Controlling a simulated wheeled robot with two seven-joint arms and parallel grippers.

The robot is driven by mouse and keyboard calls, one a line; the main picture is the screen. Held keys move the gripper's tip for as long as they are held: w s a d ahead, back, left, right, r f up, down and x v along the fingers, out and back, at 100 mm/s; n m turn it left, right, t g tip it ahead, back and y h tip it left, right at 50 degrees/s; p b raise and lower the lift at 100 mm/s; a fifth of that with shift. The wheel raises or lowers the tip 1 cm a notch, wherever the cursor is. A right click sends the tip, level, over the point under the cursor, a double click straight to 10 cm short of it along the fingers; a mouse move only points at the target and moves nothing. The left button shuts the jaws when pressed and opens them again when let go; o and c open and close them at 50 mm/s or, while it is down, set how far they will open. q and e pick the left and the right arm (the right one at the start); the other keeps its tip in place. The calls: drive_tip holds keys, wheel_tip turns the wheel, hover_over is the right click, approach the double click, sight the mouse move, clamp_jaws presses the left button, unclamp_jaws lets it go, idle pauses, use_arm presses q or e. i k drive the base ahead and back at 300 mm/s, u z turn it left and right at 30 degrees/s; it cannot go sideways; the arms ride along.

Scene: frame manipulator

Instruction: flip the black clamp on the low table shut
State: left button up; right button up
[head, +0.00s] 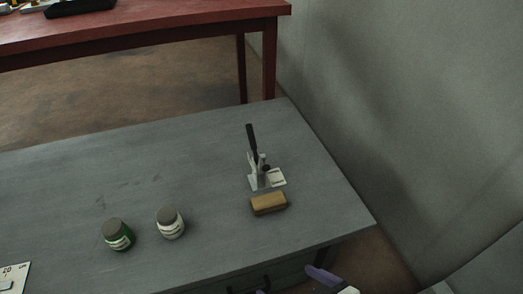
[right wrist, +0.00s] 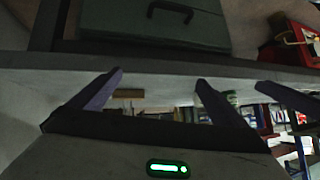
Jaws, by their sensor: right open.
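The clamp (head: 262,170) stands toward the right end of the grey low table (head: 215,165) in the head view. It has a pale metal base, and its black handle (head: 252,140) points up, so it stands open. My right gripper (head: 325,279) shows only in part at the bottom edge, in front of the table and well apart from the clamp. In the right wrist view the right gripper's purple fingers (right wrist: 159,79) are spread with nothing between them. I cannot make out the clamp there. My left gripper is not identifiable in either view.
A tan block (head: 269,204) lies just in front of the clamp. A green jar (head: 118,235) and a white jar (head: 171,223) stand to the left. A drawer handle (right wrist: 170,11) is on the table front. A wall (head: 400,110) rises at right.

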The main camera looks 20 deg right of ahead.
sight(251, 135)
drive_tip(key=z, duration=2.95)
drive_tip(key=k, duration=0.75)
drive_tip(key=u, duration=1.5)
drive_tip(key=i, duration=0.5)
drive_tip(key=z, duration=0.1)
